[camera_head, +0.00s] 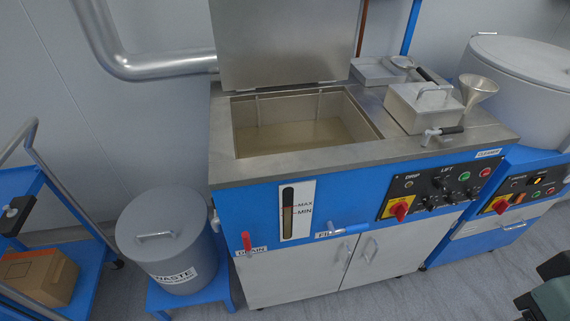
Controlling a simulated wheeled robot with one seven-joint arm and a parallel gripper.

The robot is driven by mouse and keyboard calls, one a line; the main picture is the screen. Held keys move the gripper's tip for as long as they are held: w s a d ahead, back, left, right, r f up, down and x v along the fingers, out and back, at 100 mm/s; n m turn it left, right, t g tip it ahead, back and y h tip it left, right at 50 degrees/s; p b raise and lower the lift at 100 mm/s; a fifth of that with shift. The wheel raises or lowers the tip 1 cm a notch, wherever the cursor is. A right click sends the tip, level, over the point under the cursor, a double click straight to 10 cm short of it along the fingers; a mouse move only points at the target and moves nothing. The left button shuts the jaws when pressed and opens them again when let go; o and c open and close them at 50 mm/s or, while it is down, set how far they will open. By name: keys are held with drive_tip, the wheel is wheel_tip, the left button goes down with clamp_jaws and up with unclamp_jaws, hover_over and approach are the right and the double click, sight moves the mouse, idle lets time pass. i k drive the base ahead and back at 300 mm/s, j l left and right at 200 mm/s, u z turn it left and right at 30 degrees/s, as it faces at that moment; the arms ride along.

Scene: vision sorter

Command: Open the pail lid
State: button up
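The grey pail (172,254), marked WASTE, stands upright on a low blue stand (190,296) at the lower left. Its round grey lid (150,222) lies on top and covers the opening. A light bar handle (156,237) crosses the lid. Nothing touches the lid or handle. A dark green and black part juts in at the lower right edge, far from the pail. It may be the end of my arm, but it is cut off by the frame, and I cannot make out clear fingertips.
Right of the pail stands a blue and steel washer (260,205) with its cover (278,40) raised. Its red drain handle (246,242) sticks out near the pail. A blue cart (88,270) with a cardboard box (36,276) is at the left. Floor in front of the washer is clear.

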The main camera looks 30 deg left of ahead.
sight(163, 222)
drive_tip(key=u, duration=2.2)
drive_tip(key=i+j+z, duration=0.2)
drive_tip(key=i, duration=0.3)
drive_tip(key=i+z, duration=0.15)
drive_tip(key=i, duration=0.35)
